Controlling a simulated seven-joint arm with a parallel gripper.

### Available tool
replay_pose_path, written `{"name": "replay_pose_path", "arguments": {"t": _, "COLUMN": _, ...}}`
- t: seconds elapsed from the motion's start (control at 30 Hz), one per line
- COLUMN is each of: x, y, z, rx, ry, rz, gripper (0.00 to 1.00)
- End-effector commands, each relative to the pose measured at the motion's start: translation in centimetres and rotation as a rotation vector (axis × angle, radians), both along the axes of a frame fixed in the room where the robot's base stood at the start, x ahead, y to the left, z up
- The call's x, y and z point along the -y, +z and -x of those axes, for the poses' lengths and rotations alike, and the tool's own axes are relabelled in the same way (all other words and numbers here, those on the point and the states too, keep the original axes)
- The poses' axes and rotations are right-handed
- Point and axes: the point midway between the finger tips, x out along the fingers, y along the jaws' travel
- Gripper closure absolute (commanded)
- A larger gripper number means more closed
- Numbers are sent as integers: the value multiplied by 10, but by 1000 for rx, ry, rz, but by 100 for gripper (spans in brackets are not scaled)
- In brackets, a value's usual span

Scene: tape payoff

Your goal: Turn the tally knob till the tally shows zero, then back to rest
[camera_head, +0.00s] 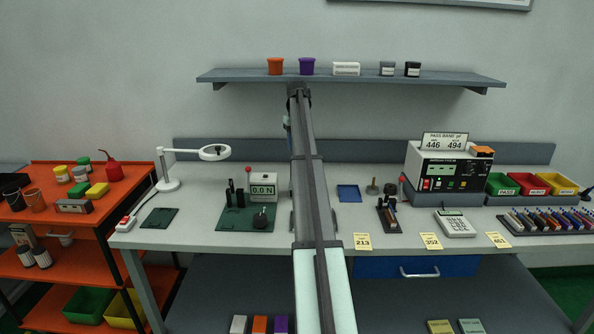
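A white tally box (263,187) stands at the back of the dark green base (231,219), left of my arm. Its small display seems to show zeros and a last character too small to read surely. A dark round knob-like part (260,220) is in front of it on the base. A red ball (248,169) tops a thin stem at the box's left. Which part is the tally knob is not clear. My arm rises through the middle of the picture, right of the tally.
Dark upright posts (230,192) stand left of the tally. A white magnifier lamp (214,153) is further left. A blue tray (349,194), a dark stand (389,217) and a tester (447,170) are right of my arm. A shelf (400,78) hangs above. The bench front near the green base is clear.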

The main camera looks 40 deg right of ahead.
Motion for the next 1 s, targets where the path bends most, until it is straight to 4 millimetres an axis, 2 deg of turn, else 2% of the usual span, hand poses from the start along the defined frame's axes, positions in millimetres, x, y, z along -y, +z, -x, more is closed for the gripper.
{"name": "replay_pose_path", "arguments": {"t": 0.3, "x": 1, "y": 0, "z": -1, "rx": -1, "ry": -434, "rz": -1, "gripper": 54}}
{"name": "replay_pose_path", "arguments": {"t": 0.57, "x": 1, "y": -3, "z": -1, "rx": -1, "ry": -558, "rz": -1, "gripper": 54}}
{"name": "replay_pose_path", "arguments": {"t": 0.77, "x": 0, "y": -26, "z": 0, "rx": -3, "ry": -560, "rz": -1, "gripper": 54}}
{"name": "replay_pose_path", "arguments": {"t": 1.0, "x": 0, "y": -67, "z": 0, "rx": -2, "ry": -558, "rz": -1, "gripper": 54}}
